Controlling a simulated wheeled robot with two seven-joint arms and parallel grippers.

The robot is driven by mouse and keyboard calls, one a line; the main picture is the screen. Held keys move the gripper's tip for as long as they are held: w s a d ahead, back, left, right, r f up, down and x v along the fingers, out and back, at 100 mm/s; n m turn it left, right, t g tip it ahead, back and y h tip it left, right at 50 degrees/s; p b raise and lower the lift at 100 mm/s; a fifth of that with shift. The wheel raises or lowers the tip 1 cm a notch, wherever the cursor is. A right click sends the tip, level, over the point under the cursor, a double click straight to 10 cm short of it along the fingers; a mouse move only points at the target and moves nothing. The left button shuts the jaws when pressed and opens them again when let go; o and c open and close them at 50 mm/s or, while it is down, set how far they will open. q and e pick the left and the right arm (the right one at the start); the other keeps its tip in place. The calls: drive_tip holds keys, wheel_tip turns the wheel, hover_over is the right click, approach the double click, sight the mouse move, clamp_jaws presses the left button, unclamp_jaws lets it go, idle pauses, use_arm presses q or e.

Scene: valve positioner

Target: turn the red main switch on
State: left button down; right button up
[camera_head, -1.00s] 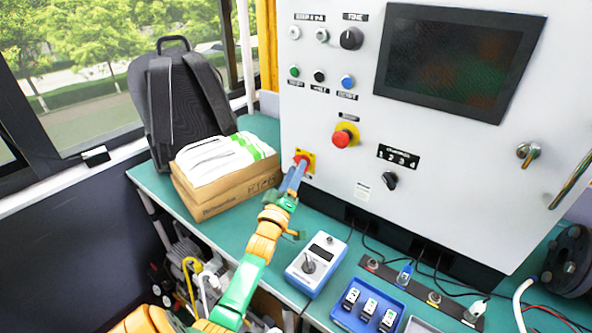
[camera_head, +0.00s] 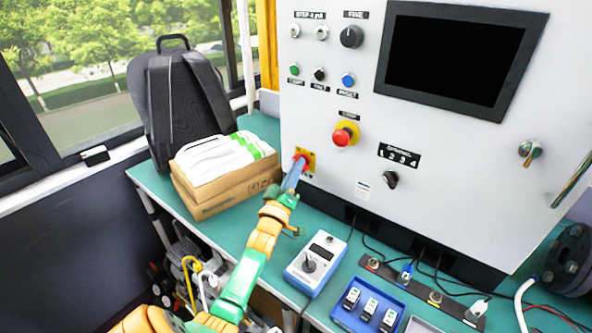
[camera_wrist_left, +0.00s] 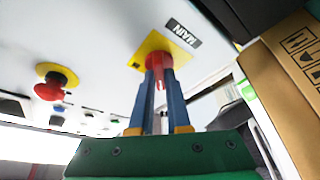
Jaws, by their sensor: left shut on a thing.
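The red main switch (camera_head: 301,160) sits on a yellow plate low on the left side of the white cabinet front. In the left wrist view the red switch (camera_wrist_left: 158,62) stands on its yellow plate (camera_wrist_left: 178,44) beside a black label reading MAIN (camera_wrist_left: 183,33). My left gripper (camera_head: 295,174) reaches up to the switch from below. In the left wrist view its two blue fingers (camera_wrist_left: 157,82) are shut on the red handle, one on each side. The fingers hide part of the handle. My right gripper is not in view.
A red mushroom button (camera_head: 342,137) on a yellow ring is right of the switch. A cardboard box (camera_head: 215,196) with white packs stands close left of my gripper. A blue-white handheld device (camera_head: 316,264) and a blue tray (camera_head: 368,307) lie on the green bench.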

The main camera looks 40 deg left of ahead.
use_arm(q)
drive_tip(key=shift+a+m+t+h+b, duration=0.15)
drive_tip(key=shift+m+h+b, duration=1.55)
drive_tip(key=shift+m, duration=2.4)
drive_tip(key=shift+a+m+t+h+b, duration=0.15)
drive_tip(key=shift+m+h+b, duration=1.55)
drive_tip(key=shift+m, duration=2.4)
drive_tip(key=shift+m+t+h+b, duration=0.2)
drive_tip(key=shift+m+h+b, duration=0.75)
drive_tip(key=shift+m+h, duration=2.3)
drive_tip(key=shift+m+y, duration=0.85)
drive_tip(key=shift+m, duration=0.2)
drive_tip(key=c, duration=0.9)
unclamp_jaws()
